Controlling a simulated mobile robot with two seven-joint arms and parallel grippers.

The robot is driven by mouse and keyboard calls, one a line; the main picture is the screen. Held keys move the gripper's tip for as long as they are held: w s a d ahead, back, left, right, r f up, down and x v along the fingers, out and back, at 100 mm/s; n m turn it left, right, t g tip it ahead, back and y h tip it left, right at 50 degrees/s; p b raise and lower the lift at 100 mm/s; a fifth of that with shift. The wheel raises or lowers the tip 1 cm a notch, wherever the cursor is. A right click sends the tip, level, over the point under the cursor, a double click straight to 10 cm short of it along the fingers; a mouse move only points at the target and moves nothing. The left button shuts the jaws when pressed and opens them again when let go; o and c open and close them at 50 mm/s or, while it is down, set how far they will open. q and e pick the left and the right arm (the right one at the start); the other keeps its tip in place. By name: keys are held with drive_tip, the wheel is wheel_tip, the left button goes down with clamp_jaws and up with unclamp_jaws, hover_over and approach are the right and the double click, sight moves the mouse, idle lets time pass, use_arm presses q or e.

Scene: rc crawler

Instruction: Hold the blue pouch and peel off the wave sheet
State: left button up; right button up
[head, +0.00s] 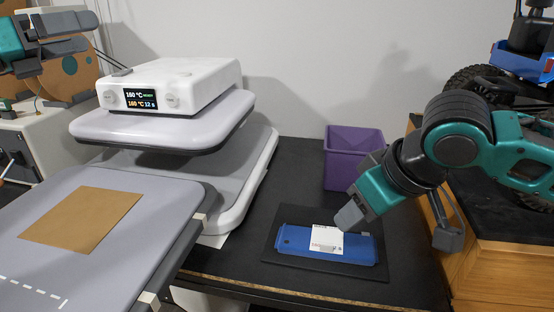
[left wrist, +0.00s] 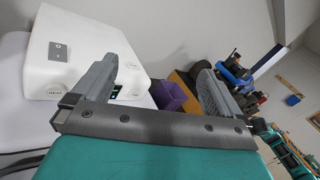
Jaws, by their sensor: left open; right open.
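The blue pouch (head: 358,247) lies flat on a dark mat (head: 285,262) on the black table. A white sheet (head: 326,237) with small print lies on the middle of the pouch; its wave pattern is too small to make out. My right gripper (head: 398,228) is open and empty above the pouch's right part, with one finger close to the sheet's right edge and the other out to the right. Contact cannot be told. My left gripper (head: 92,32) is open and empty at the upper left, far from the pouch; its spread fingers also show in the left wrist view (left wrist: 160,75).
A heat press (head: 165,125) with a lit display stands left of the pouch. Its grey board (head: 150,230) holds a brown sheet (head: 82,218). A purple bin (head: 350,158) stands behind the pouch. A crawler vehicle (head: 480,85) stands on the wooden-sided bench at right.

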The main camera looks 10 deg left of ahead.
use_arm(q)
drive_tip(key=d+r+n+g, duration=0.35)
drive_tip(key=d+n, duration=0.45)
drive_tip(key=d, duration=0.4)
drive_tip(key=n+g+y, duration=0.9)
drive_tip(key=n+g, duration=0.3)
drive_tip(key=g, duration=0.1)
hover_over(290, 234)
wheel_tip(290, 234, down, 25)
wheel_tip(290, 234, down, 13)
drive_tip(key=shift+r, duration=0.1)
